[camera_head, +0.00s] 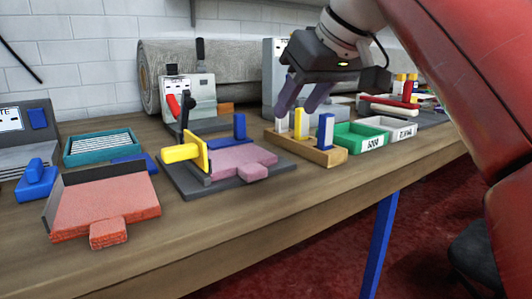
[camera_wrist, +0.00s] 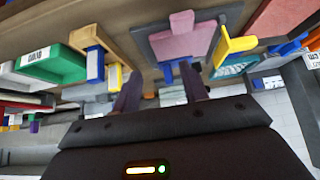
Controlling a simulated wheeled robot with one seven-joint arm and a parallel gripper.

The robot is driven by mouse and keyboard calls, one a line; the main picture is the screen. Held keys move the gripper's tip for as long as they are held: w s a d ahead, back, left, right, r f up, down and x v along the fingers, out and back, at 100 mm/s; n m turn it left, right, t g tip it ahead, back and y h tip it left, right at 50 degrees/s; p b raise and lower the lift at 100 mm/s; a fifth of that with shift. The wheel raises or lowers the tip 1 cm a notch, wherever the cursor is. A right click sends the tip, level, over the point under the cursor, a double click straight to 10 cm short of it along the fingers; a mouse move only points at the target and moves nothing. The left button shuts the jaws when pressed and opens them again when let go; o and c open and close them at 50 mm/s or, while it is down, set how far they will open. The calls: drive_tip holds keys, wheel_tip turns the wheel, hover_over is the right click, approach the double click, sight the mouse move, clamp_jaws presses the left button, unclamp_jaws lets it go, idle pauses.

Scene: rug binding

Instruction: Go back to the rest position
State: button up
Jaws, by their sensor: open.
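My gripper (camera_head: 301,97) hangs above the workbench (camera_head: 225,228), over the wooden rack and the grey machine behind it. Its two purple-grey fingers are apart and nothing is between them. In the wrist view the open fingers of my gripper (camera_wrist: 160,92) point toward the bench, which appears upside down there. The wooden rack (camera_head: 322,156) holds upright white, yellow and blue pieces, below and close to the fingers in the head view. The gap between fingers and rack cannot be told exactly.
A pink mat piece (camera_head: 238,160) lies on a dark plate with a yellow-handled clamp (camera_head: 182,153). A red mat piece (camera_head: 105,205) is at front left. A green tray (camera_head: 358,137) and white tray (camera_head: 395,130) stand right of the rack. A rolled grey rug (camera_head: 230,63) lies behind.

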drive_tip(key=s+d+f+m+h, duration=0.1)
drive_tip(key=s+f, duration=0.4)
drive_tip(key=f, duration=0.7)
drive_tip(key=s+d+f+m+h, duration=0.1)
drive_tip(key=s+d+f+m, duration=0.2)
drive_tip(key=f, duration=0.8)
drive_tip(key=s+d+f+m+h, duration=0.2)
drive_tip(key=s+d+f, duration=0.4)
drive_tip(key=f, duration=0.6)
drive_tip(key=shift+s+d+f+m+g, duration=0.25)
drive_tip(key=shift+s+f+m+g, duration=0.15)
drive_tip(key=shift+s, duration=0.25)
drive_tip(key=shift+r, duration=0.1)
